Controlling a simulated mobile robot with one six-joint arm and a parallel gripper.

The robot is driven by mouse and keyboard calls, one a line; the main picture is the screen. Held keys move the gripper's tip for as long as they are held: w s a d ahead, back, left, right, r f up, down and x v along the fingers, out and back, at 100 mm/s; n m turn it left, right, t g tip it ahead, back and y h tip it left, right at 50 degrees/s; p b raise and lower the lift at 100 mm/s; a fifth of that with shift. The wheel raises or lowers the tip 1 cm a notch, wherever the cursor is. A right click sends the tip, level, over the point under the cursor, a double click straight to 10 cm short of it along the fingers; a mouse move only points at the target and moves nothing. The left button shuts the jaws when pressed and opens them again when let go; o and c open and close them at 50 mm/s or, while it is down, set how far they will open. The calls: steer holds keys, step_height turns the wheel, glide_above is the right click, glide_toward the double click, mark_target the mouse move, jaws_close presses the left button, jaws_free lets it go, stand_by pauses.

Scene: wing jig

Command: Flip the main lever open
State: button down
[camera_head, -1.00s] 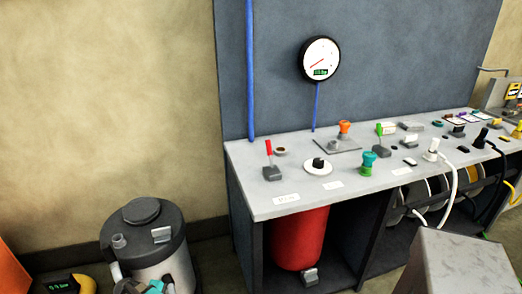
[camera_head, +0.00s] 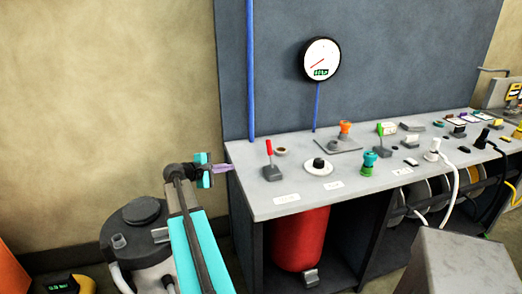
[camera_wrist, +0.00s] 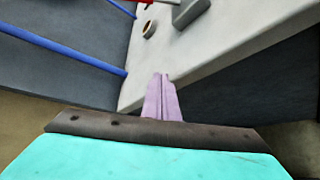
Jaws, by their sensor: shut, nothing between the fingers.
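A lever with a red handle (camera_head: 268,147) stands upright on a grey base (camera_head: 271,173) near the left end of the bench top. A second lever with a green handle (camera_head: 380,131) stands further right. The labels are too small to read, so I cannot tell which is named main. My gripper (camera_head: 230,168), with purple fingers, is shut and empty at the bench's left edge, left of the red lever and apart from it. In the wrist view the shut fingers (camera_wrist: 160,84) point at the bench top's edge; the lever's grey base (camera_wrist: 189,11) is cut off at the top.
The bench top (camera_head: 255,198) also carries a black knob (camera_head: 318,164), a teal knob (camera_head: 369,163) and an orange knob (camera_head: 345,128). A gauge (camera_head: 320,59) hangs on the panel behind. A red tank (camera_head: 299,238) stands below. A grey canister (camera_head: 140,222) stands left.

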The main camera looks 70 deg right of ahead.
mark_target(270, 152)
steer(key=s+d+r+g+h, duration=0.1)
steer(key=s+d+r, duration=0.3)
steer(key=r, duration=0.2)
steer(key=shift+r, duration=0.2)
steer(key=shift+d, duration=0.1)
steer(key=p+x, duration=0.2)
steer(key=x, duration=0.7)
steer(key=shift+s+d+f+p, duration=0.1)
steer(key=shift+s+d+p, duration=0.05)
steer(key=shift+d+p, duration=0.15)
steer(key=shift+s+a+r+p, duration=0.4)
steer(key=shift+s+a+r, duration=0.1)
steer(key=shift+s, duration=0.25)
steer(key=shift+s+a+r+p, duration=0.45)
steer(key=shift+s+a, duration=0.1)
steer(key=shift+s, duration=0.15)
